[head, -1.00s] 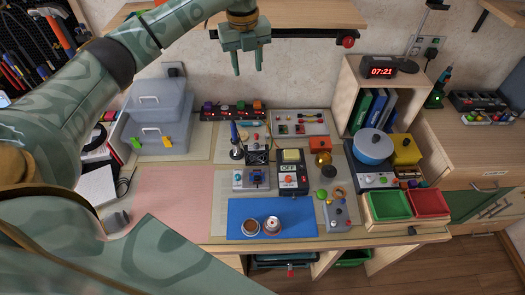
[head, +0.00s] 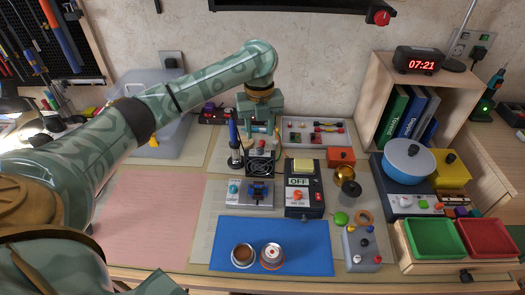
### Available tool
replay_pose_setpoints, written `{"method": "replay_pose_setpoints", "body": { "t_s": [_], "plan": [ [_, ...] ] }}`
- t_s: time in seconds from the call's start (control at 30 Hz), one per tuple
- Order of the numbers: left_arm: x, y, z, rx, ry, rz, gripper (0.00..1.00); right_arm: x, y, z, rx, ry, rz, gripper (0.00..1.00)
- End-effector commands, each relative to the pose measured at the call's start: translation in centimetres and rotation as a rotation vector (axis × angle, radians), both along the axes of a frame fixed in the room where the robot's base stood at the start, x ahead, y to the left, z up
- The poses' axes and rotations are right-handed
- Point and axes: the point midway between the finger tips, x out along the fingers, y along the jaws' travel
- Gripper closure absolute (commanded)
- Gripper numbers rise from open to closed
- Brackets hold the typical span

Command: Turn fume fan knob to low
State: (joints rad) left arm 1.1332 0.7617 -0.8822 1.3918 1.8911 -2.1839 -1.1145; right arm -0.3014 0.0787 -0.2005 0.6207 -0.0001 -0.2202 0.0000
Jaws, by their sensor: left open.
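The fume fan (head: 262,166) is a small black box with a round grille, on the bench behind the blue holder unit. A small reddish part (head: 262,144), perhaps its knob, shows at its top; its setting is too small to read. My left gripper (head: 260,133) points down at the top of the fan, its fingers open to either side, with nothing seen held. The fingers partly hide what is behind them, and I cannot tell whether they touch the fan. My right gripper is not in view.
A soldering iron (head: 233,134) stands upright close left of the fan. The pink mat (head: 150,215) is clear.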

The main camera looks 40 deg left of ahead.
Motion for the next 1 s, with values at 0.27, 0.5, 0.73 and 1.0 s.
{"method": "replay_pose_setpoints", "body": {
  "t_s": [0.27,0.5,0.73,1.0],
  "plan": [
    [0.0,0.0,-5.5,0.001,0.002,-0.001,0.59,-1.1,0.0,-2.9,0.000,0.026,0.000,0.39],
    [0.0,0.0,-6.1,0.001,-0.001,-0.001,0.59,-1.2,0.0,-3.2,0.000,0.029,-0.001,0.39],
    [0.0,0.0,-6.0,0.001,-0.001,0.000,0.73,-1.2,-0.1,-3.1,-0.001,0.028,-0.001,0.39],
    [0.0,0.0,-6.0,0.001,-0.001,-0.002,1.00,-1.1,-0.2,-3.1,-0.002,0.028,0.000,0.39]
  ]
}}
